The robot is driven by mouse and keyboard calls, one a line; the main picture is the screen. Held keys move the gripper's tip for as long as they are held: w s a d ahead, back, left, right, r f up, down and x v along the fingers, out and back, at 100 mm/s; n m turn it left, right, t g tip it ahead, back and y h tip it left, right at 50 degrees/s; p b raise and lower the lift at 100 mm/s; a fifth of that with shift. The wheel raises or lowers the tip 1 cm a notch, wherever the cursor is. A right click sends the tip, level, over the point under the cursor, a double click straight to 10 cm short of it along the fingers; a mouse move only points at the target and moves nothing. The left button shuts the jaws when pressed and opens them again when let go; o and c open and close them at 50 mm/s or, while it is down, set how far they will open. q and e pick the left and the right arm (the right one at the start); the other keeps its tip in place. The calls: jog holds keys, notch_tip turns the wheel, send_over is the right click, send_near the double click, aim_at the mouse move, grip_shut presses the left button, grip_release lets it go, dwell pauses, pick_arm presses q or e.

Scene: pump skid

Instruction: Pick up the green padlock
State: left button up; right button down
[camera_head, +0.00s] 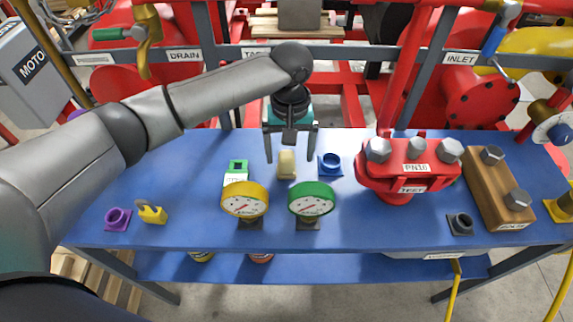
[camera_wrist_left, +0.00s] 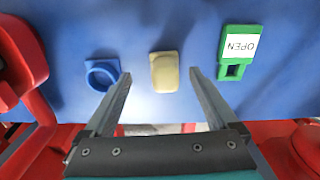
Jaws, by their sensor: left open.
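A small green piece (camera_head: 237,168) with a white OPEN label lies on the blue bench left of my left gripper; it also shows at upper right in the left wrist view (camera_wrist_left: 234,70). It has a square opening and no shackle that I can see, so I cannot tell whether it is the green padlock. My left gripper (camera_head: 291,155) is open and empty, pointing down over the bench. A beige block (camera_head: 286,165) lies between and just beyond its fingertips, apart from them; it also shows in the wrist view (camera_wrist_left: 164,72).
A blue ring holder (camera_head: 331,164) stands right of the block. A yellow gauge (camera_head: 245,200) and a green gauge (camera_head: 312,199) stand in front. A yellow padlock (camera_head: 153,214) lies at left. A red flange (camera_head: 408,168) stands at right. The bench (camera_head: 180,180) is clear left of the green piece.

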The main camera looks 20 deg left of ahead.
aim_at(286, 154)
pick_arm(q)
jog(key=f, duration=0.2)
jog(key=a+f+b, duration=0.1)
jog(key=f, duration=0.1)
jog(key=shift+w, duration=0.15)
jog(key=shift+f, duration=0.45)
jog(key=c, duration=1.4)
